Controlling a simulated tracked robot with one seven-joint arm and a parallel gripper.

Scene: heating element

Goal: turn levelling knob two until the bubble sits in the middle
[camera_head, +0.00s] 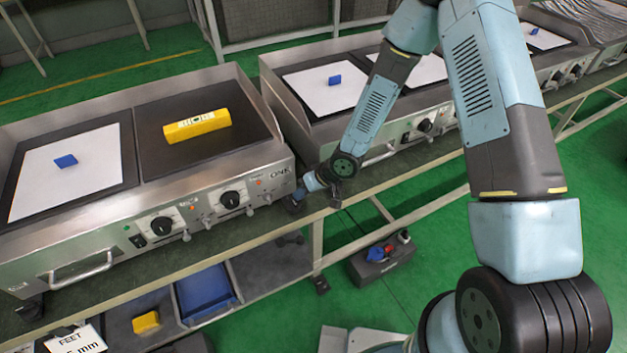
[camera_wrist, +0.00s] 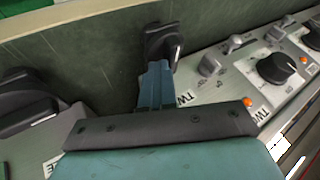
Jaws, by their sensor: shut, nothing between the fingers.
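A yellow spirit level (camera_head: 190,128) lies on the dark right plate of the near griddle; its vial is a small dark window, and the bubble is too small to place. My gripper (camera_head: 309,185) is at that griddle's front right corner, low beside the bench edge. Its blue fingers (camera_wrist: 157,78) are shut, with nothing between them. Their tips are right at a black knob with a grey pointer (camera_wrist: 163,42); I cannot tell whether they touch it. Partly hidden labels beginning "TW" show beside the fingers in the wrist view. The knob (camera_head: 293,203) also shows in the head view.
Another black knob (camera_wrist: 25,100) is at the left of the wrist view. The front panel carries a heat dial (camera_wrist: 277,68) and small toggles (camera_wrist: 210,65). A second griddle (camera_head: 300,105) stands to the right. A blue bin (camera_head: 205,292) is on the shelf below.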

